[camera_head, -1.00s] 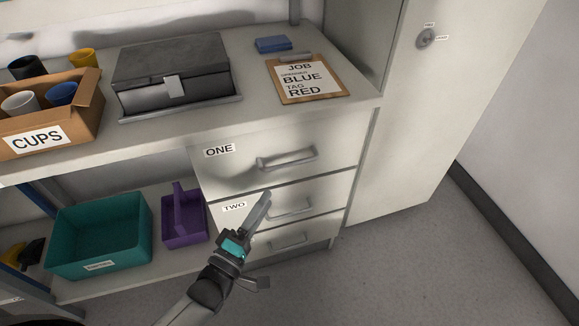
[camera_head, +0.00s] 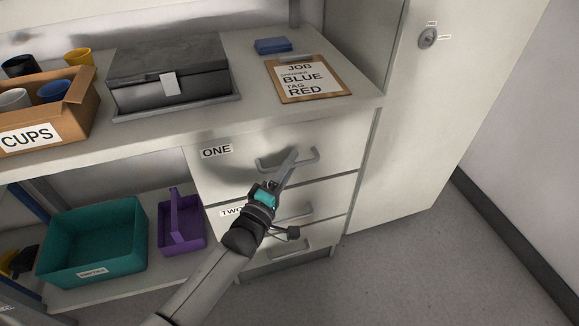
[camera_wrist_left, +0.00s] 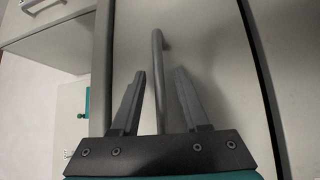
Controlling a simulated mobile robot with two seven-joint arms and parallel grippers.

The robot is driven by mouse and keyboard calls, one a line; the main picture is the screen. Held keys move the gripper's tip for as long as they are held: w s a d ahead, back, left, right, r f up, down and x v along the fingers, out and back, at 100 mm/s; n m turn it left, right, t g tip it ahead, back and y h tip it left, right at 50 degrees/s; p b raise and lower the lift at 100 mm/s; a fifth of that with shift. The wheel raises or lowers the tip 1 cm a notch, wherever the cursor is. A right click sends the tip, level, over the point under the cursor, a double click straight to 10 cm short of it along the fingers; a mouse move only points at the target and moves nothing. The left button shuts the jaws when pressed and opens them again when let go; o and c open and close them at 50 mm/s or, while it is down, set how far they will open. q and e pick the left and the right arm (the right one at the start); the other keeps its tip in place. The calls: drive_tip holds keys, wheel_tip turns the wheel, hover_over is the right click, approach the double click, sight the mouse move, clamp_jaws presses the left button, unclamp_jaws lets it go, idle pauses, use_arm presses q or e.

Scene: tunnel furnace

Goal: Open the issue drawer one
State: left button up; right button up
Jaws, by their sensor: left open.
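Drawer one (camera_head: 225,172) is the top drawer of the cabinet under the counter, marked with an ONE label (camera_head: 216,152). It is shut. Its grey bar handle (camera_head: 307,161) is partly covered by my left gripper (camera_head: 291,160). In the left wrist view, the handle (camera_wrist_left: 157,60) runs between the two spread fingers of the gripper (camera_wrist_left: 160,74). The fingers are open, and I see no clear contact with the bar. My right gripper is not in view.
Drawer two's handle (camera_head: 296,212) and another drawer lie below, both shut. On the counter are a clipboard (camera_head: 340,88), a dark case (camera_head: 130,97) and a box of cups (camera_head: 75,113). Teal (camera_head: 60,250) and purple (camera_head: 192,243) bins stand on the low shelf. Floor at right is clear.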

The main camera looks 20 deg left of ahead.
use_arm(q)
clamp_jaws()
idle(0.4)
idle(1.1)
